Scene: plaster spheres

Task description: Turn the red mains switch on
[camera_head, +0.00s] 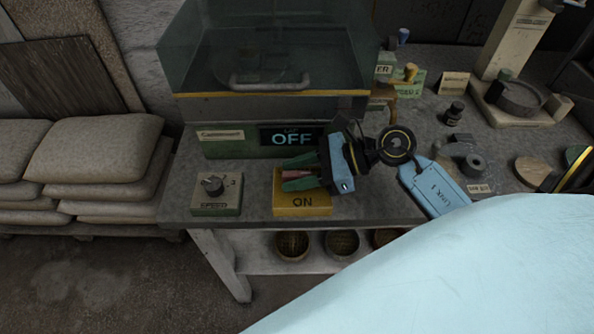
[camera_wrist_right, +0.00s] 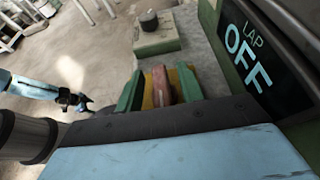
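The red mains switch (camera_head: 296,175) is a red lever on a yellow box (camera_head: 302,204) marked ON, near the bench's front edge. It also shows in the right wrist view (camera_wrist_right: 161,86). My right gripper (camera_head: 298,179) comes in from the right, its green fingers on either side of the red lever. In the right wrist view its fingertips (camera_wrist_right: 158,84) stand apart, with yellow showing between each finger and the lever. The display (camera_head: 292,138) behind reads OFF. The blue gripper body hides part of the box.
A speed box with a black knob (camera_head: 213,185) stands left of the yellow box. The glass-fronted machine (camera_head: 268,70) is just behind. Small parts and a pillar stand (camera_head: 505,95) occupy the bench's right. Sacks (camera_head: 92,155) are stacked at far left.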

